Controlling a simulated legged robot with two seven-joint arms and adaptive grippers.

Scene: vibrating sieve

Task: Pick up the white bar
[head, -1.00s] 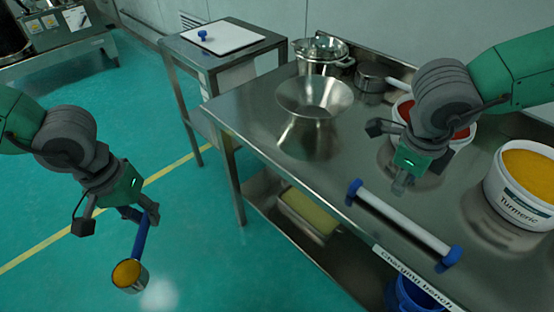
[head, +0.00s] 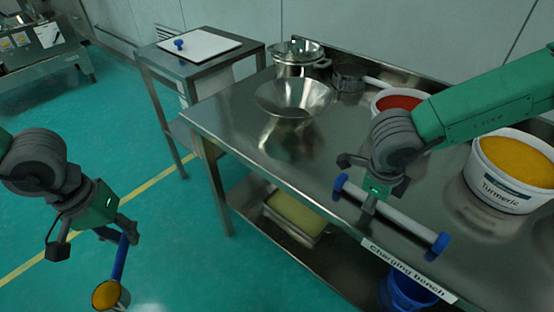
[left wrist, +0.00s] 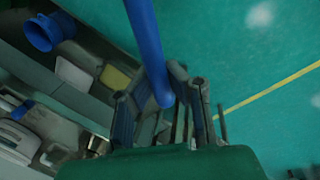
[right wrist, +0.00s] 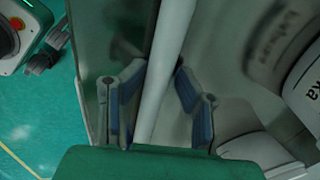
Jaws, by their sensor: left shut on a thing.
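The white bar (head: 405,222) with blue ends lies along the front edge of the steel bench. My right gripper (head: 370,206) is over the bar near its left part. In the right wrist view the bar (right wrist: 168,60) runs between the two open fingers of the right gripper (right wrist: 160,85), and I see no finger closed on it. My left gripper (head: 126,228) is shut on the blue handle (head: 120,258) of a scoop, which holds orange powder (head: 106,294) over the floor. The blue handle (left wrist: 146,45) also shows between the fingers in the left wrist view.
A side table (head: 200,62) stands behind left. A blue bucket (head: 408,290) is below the bench.

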